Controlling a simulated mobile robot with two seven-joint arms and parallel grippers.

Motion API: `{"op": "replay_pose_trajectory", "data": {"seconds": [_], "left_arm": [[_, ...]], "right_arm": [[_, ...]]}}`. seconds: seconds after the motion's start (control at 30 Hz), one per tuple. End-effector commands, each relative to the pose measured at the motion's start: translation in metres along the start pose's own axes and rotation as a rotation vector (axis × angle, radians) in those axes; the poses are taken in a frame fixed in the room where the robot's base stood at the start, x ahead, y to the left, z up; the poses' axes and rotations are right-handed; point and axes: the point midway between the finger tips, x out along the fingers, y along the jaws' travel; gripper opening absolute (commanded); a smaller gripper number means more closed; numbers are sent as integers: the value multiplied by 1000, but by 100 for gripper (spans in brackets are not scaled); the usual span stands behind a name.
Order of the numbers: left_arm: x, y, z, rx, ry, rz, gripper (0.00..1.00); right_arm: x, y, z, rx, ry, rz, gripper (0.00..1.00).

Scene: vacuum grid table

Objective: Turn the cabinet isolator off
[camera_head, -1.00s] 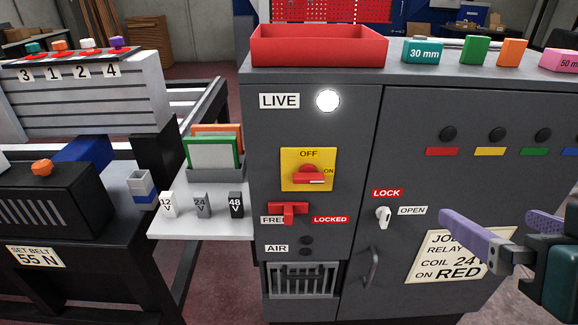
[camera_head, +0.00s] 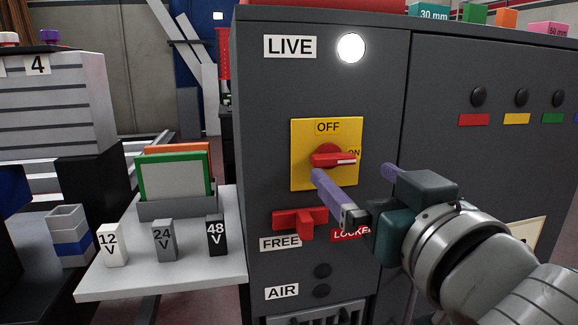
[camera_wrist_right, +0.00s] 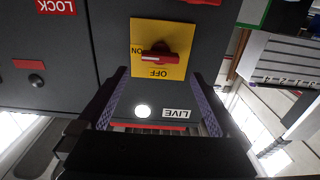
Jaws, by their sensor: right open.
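The cabinet isolator is a red rotary handle (camera_head: 333,158) on a yellow plate (camera_head: 303,150) marked OFF at the top and ON at the right. The handle lies level, its white mark towards ON. A white lamp (camera_head: 351,48) beside the LIVE label is lit. My right gripper (camera_head: 352,172) is open and empty in front of the plate, one finger by its lower edge and one to its right. In the right wrist view the handle (camera_wrist_right: 154,57) shows between and beyond the fingers (camera_wrist_right: 168,80), apart from them. My left gripper is not in view.
A red slide handle (camera_head: 299,222) sits below the plate between the FREE and LOCKED labels. A shelf (camera_head: 200,268) at the left holds 12 V, 24 V and 48 V blocks and a rack of framed cards.

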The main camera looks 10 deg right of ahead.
Motion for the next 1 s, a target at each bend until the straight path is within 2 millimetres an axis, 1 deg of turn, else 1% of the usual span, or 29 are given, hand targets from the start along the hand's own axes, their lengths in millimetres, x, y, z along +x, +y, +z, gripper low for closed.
{"op": "replay_pose_trajectory", "data": {"seconds": [0.03, 0.1, 0.3, 0.4, 0.5, 0.73, 1.0], "left_arm": [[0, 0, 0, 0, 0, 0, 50], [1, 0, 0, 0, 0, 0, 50], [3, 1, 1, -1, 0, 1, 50], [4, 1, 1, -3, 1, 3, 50], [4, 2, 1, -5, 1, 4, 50], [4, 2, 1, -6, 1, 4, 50], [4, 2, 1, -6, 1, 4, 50]], "right_arm": [[10, 0, -1, -2, 2, 0, 100], [23, 0, -1, -3, 2, 0, 100], [51, 0, 0, -1, 0, 1, 100], [59, 0, 1, 0, -1, 1, 100], [62, 0, 0, 0, -1, 1, 100], [62, 0, 0, 0, -2, 1, 100], [62, 0, 0, 0, -2, 1, 70]]}}
